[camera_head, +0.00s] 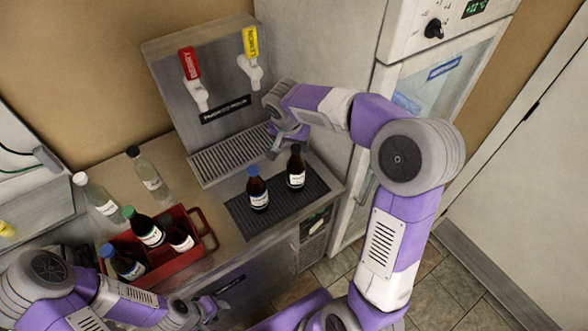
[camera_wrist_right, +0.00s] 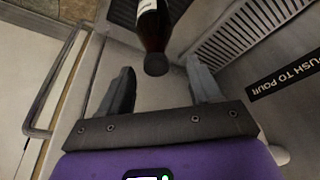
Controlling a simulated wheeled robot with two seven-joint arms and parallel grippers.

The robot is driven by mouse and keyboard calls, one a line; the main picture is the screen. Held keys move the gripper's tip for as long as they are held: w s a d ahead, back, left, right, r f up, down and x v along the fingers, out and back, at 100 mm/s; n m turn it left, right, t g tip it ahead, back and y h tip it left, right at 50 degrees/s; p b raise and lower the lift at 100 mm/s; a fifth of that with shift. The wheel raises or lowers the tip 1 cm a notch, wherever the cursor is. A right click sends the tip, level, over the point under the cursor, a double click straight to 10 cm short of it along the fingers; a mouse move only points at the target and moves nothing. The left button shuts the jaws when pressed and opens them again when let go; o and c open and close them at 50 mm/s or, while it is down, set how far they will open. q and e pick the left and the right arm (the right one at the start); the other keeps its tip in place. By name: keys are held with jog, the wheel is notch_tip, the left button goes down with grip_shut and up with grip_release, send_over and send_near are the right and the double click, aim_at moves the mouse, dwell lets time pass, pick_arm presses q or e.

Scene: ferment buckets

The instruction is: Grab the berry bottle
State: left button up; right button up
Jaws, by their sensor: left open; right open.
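Two brown bottles stand upright on a dark mat (camera_head: 278,198). One has a blue cap (camera_head: 257,190), the other a black cap (camera_head: 296,170). Their labels are too small to read, so I cannot tell which is the berry bottle. My right gripper (camera_head: 285,146) is open and empty, just behind the black-capped bottle. In the right wrist view, a dark-capped brown bottle (camera_wrist_right: 152,30) shows beyond and roughly between the open fingers (camera_wrist_right: 163,85), apart from them. My left gripper (camera_head: 212,306) is open and empty at the counter's front, low in the head view.
A red crate (camera_head: 208,229) holds several brown bottles. Two clear bottles, white-capped (camera_head: 97,198) and black-capped (camera_head: 148,172), stand behind it. A tap unit (camera_head: 210,110) with a drip grate (camera_head: 228,155) is behind the mat. A glass-fronted cabinet (camera_head: 445,70) stands right.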

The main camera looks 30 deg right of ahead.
aim_at(296, 147)
jog(key=x, duration=0.4)
jog(key=shift+d+f, duration=0.35)
jog(key=shift+d, duration=0.1)
jog(key=shift+w, duration=0.1)
grip_shut()
jog(key=shift+r, duration=0.1)
dwell(0.8)
